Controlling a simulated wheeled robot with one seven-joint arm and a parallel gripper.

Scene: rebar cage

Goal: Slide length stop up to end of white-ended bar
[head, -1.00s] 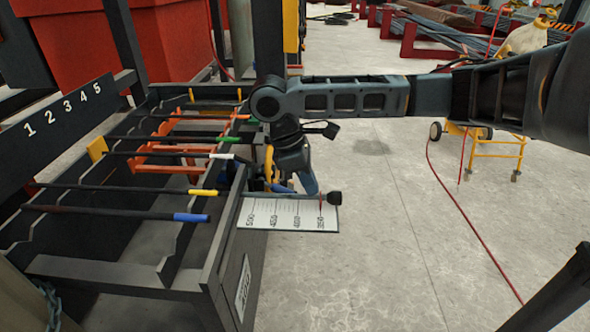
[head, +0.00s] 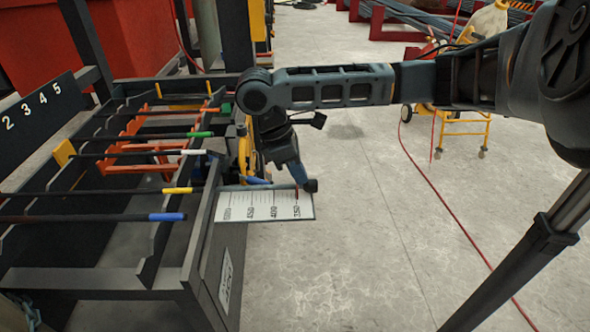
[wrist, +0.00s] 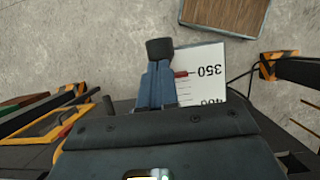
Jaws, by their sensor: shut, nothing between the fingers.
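The white-ended bar (head: 193,152) lies in the rack among bars with other coloured ends. Its white tip points right, toward the rack's end. The length stop has a black head (head: 311,186) at the outer end of a rod above the white scale plate (head: 262,206). Its red pointer (head: 297,194) is near the 350 mark. The black head (wrist: 160,48) also shows in the wrist view. My gripper (head: 303,181) is shut and empty, with its blue fingers close against the inner side of the head. I cannot tell whether they touch it.
The yellow-ended bar (head: 178,190) and blue-ended bar (head: 167,217) lie nearer me, the green-ended bar (head: 201,134) farther. A yellow cart (head: 465,128) stands at the back right.

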